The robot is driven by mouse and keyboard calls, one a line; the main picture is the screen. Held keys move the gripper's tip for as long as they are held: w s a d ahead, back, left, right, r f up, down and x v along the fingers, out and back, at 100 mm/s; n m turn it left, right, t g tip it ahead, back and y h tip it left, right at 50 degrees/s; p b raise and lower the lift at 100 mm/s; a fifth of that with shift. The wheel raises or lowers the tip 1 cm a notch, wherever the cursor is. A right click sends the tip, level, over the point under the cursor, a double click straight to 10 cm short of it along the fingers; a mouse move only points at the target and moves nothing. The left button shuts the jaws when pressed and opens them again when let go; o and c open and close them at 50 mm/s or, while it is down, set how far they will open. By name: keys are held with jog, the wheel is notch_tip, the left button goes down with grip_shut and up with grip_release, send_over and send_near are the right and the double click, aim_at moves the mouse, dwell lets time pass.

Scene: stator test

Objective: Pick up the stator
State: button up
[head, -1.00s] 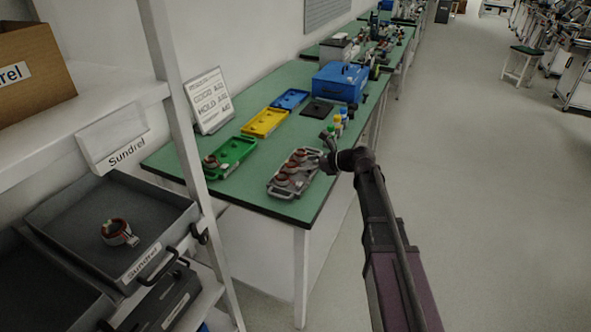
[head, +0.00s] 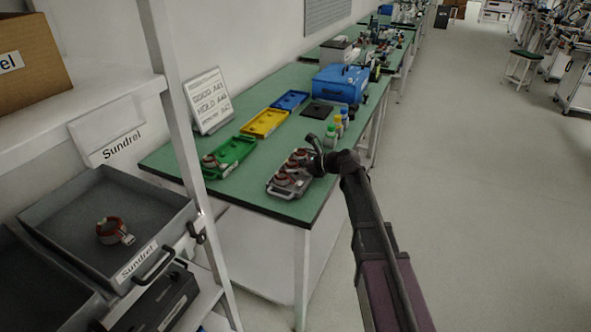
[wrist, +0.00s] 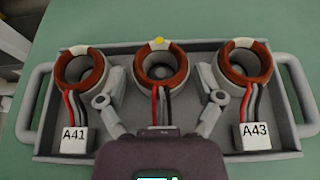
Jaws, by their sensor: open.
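A grey tray with two side handles (wrist: 45,140) holds three stators in a row. Each is a copper-red ring with red and black leads. The left stator (wrist: 80,69) has a tag reading A41, and the right stator (wrist: 245,64) reads A43. The middle stator (wrist: 160,69) has a yellow dot on its rim; its tag is hidden behind my gripper's body. My gripper (wrist: 160,84) is open, its fingers on either side of the middle stator in the wrist view; its height above is unclear. In the head view my gripper (head: 315,158) is at the right side of the tray (head: 270,187).
The green tray (head: 240,150) holds another stator (head: 210,161). Yellow (head: 265,122) and blue trays, bottles (head: 338,128) and a blue case (head: 340,82) lie farther back. A shelf bin (head: 60,218) holds a stator (head: 112,231). A white post stands left.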

jog(key=shift+c, duration=0.3)
jog(key=c, duration=1)
jog(key=shift+o, duration=0.2)
jog(key=shift+r, duration=0.15)
notch_tip(320, 180, up, 3)
jog(key=p, duration=0.3)
jog(key=shift+r+p, duration=0.2)
jog(key=shift+p, duration=0.1)
jog(key=s, duration=0.5)
jog(key=s+r+p, duration=0.1)
jog(key=s, duration=1)
jog(key=shift+d+r, duration=0.2)
jog(key=shift+d, duration=0.2)
